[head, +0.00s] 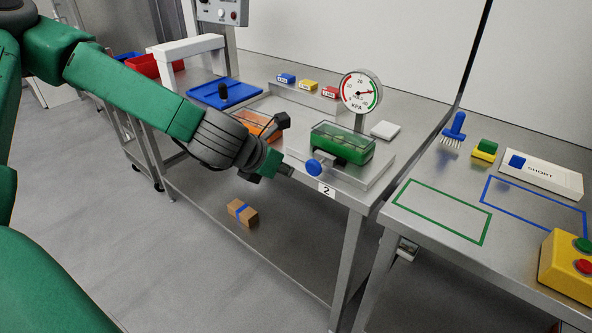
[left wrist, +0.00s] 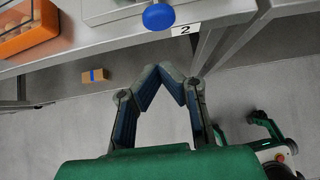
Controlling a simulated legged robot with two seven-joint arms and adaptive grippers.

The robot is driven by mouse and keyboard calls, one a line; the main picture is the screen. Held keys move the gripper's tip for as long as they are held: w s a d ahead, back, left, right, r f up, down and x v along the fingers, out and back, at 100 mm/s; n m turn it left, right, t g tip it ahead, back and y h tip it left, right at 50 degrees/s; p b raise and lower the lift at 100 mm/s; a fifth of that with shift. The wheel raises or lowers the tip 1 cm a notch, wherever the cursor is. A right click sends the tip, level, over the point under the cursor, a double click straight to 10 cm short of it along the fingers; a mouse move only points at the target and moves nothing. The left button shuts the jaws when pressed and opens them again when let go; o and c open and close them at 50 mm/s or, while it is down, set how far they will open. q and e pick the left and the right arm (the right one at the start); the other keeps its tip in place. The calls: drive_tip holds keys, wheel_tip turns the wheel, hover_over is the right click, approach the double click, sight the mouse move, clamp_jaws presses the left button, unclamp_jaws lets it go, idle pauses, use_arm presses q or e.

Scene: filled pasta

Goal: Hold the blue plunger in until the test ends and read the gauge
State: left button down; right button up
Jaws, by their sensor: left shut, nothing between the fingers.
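The blue plunger (head: 314,167) is a round knob on the front of a metal fixture near the table's front edge, by a label "2". It also shows at the top of the left wrist view (left wrist: 158,16). A green tray with a clear cover (head: 342,146) sits on the fixture. The round KPA gauge (head: 361,91) stands behind it; its needle points roughly right, too small to read exactly. My left gripper (head: 288,171) is shut and empty, left of the plunger and apart from it. Its fingertips (left wrist: 172,70) meet below the knob in the wrist view. My right gripper is not seen.
An orange tray (head: 258,125) lies left of the fixture, behind my left wrist. A brown box with a blue band (head: 242,212) is on the lower shelf. The right table holds a yellow button box (head: 570,266), a "SHORT" tray (head: 540,174) and empty outlined areas.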

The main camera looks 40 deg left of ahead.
use_arm(q)
drive_tip(key=v, duration=0.3)
drive_tip(key=shift+s+d+r, duration=0.25)
drive_tip(key=shift+d, duration=0.1)
drive_tip(key=shift+a+f, duration=0.15)
drive_tip(key=shift+a, duration=0.2)
drive_tip(key=s+d+f+m+g, duration=0.25)
drive_tip(key=s+f+m, duration=0.25)
drive_tip(key=f+m, duration=0.35)
drive_tip(key=s+d+f+m+g, duration=0.25)
drive_tip(key=s+f+m, duration=0.25)
drive_tip(key=f+m, duration=0.4)
drive_tip(key=s+f+m+g, duration=0.1)
drive_tip(key=s+f+m, duration=0.3)
drive_tip(key=s+m, duration=0.3)
drive_tip(key=s+d+f+m+g, duration=0.1)
drive_tip(key=s+f+m, duration=0.3)
drive_tip(key=s+m, duration=0.4)
drive_tip(key=m+g, duration=0.1)
drive_tip(key=m, duration=0.2)
drive_tip(key=shift+d+f+y, duration=0.2)
drive_tip(key=shift+f+y, duration=0.1)
drive_tip(key=shift+y, duration=0.1)
